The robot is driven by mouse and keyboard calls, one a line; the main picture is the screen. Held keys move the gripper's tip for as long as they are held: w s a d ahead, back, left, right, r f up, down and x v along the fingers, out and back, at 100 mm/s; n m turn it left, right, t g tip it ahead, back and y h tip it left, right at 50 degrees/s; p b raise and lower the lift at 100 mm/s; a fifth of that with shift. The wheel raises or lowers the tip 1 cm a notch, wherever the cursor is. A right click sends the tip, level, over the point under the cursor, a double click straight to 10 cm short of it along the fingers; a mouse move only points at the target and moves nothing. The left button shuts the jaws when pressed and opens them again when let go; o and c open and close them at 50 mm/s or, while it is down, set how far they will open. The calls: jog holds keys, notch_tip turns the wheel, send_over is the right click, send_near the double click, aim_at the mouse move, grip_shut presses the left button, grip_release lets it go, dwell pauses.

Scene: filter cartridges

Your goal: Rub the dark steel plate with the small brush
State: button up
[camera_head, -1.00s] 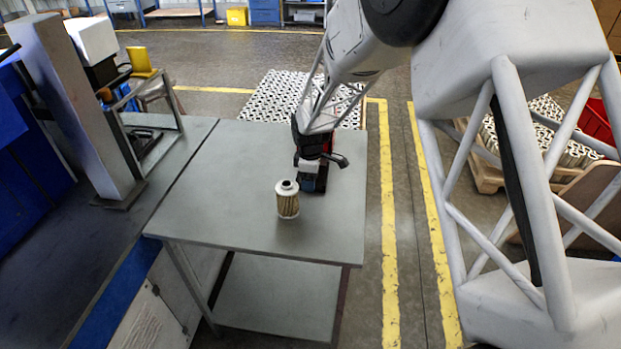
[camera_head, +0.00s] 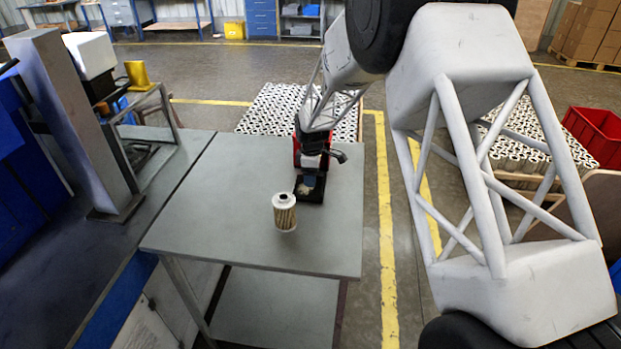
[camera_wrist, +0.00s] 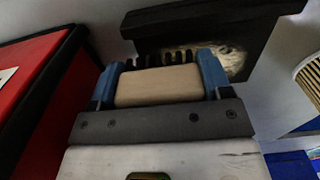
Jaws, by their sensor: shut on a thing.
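My gripper (camera_head: 311,177) is over the far right part of the grey table in the head view. In the wrist view, its blue fingers (camera_wrist: 160,82) are shut on the small brush, whose tan wooden body (camera_wrist: 157,88) shows between them. Short dark teeth show just beyond the body; I cannot tell whether they are bristles. The dark steel plate (camera_wrist: 185,22) lies just past the fingers, with a pale patch on its face. In the head view the plate (camera_head: 312,198) lies under the gripper, partly hidden. I cannot tell whether brush and plate touch.
A pleated filter cartridge (camera_head: 285,214) stands upright on the grey table (camera_head: 220,210), in front of the plate and to its left. A red box (camera_wrist: 30,90) is close to the gripper's left in the wrist view. The table's left and front parts are clear.

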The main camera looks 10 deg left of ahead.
jog(key=shift+s+r, duration=0.1)
jog(key=shift+r, duration=4)
jog(key=s+d+f, duration=0.1)
jog(key=s+d, duration=0.4)
jog(key=s, duration=0.5)
jog(key=s+d+f, duration=0.2)
jog(key=s+d, duration=0.3)
jog(key=s, duration=0.6)
jog(key=s+d+f, duration=0.1)
jog(key=s+d, duration=0.4)
jog(key=s, duration=0.6)
jog(key=shift+s+d+f, duration=0.15)
jog(key=shift+s, duration=0.1)
jog(key=shift+w, duration=0.1)
jog(key=w+a, duration=0.1)
jog(key=w, duration=0.4)
jog(key=w+a+f, duration=0.1)
jog(key=w+a, duration=0.1)
jog(key=w, duration=0.3)
jog(key=w+a, duration=0.2)
jog(key=w, duration=0.3)
jog(key=shift+f, duration=0.25)
